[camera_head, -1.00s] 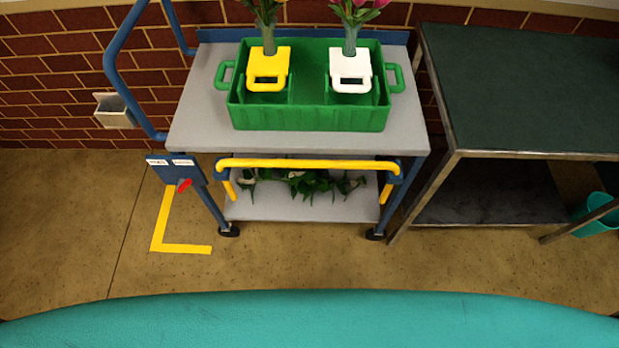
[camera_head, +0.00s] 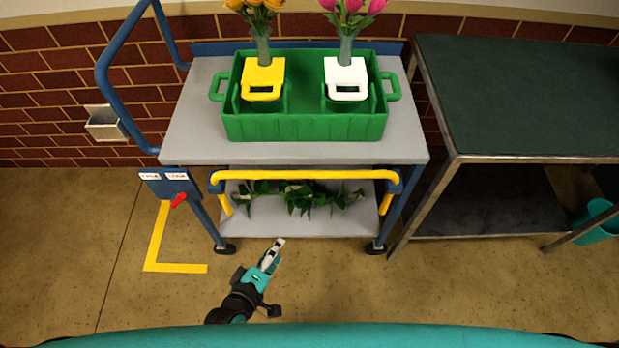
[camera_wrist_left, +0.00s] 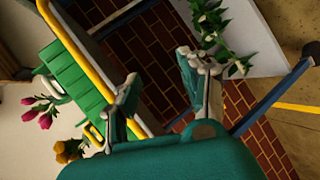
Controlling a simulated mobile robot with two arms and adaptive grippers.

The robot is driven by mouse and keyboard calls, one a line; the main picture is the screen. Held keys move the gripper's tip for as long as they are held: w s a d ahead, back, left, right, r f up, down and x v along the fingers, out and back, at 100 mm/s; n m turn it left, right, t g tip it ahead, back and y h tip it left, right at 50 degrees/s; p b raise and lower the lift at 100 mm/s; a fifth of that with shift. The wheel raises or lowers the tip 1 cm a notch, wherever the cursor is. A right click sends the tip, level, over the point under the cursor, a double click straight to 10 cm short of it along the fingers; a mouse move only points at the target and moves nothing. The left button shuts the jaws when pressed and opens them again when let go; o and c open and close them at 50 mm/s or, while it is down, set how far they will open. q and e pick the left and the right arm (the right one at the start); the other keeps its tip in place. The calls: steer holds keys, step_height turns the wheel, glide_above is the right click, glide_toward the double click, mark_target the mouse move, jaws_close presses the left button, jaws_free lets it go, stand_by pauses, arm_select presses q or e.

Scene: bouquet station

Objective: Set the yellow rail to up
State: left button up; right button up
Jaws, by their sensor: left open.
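The yellow rail (camera_head: 305,174) runs level across the front of the grey cart, just below its top shelf, between two blue end brackets. Short yellow bars hang below its ends. My left gripper (camera_head: 274,254) is open and empty, in front of the cart and lower in the picture than the rail, apart from it. In the left wrist view the rail (camera_wrist_left: 75,48) slants past behind one finger of the open gripper (camera_wrist_left: 159,73), with nothing between the fingers. My right gripper does not show.
The cart's top shelf (camera_head: 190,140) bears a green crate (camera_head: 305,127) with yellow and white holders of flowers. Greenery (camera_head: 300,197) lies on the lower shelf. A panel with a red lever (camera_head: 178,200) is at the cart's left. A dark table (camera_head: 530,90) stands right. Floor in front is clear.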

mark_target(306, 178)
arm_select(q)
step_height(306, 178, up, 12)
steer(key=w+d+f+n+t+h, duration=0.1)
steer(key=w+d+n+t, duration=0.1)
steer(key=n+t, duration=0.1)
steer(key=b+x, duration=0.1)
steer(key=x, duration=1.5)
steer(key=shift+w+d, duration=0.25)
steer(key=shift+w, duration=0.05)
jaws_close()
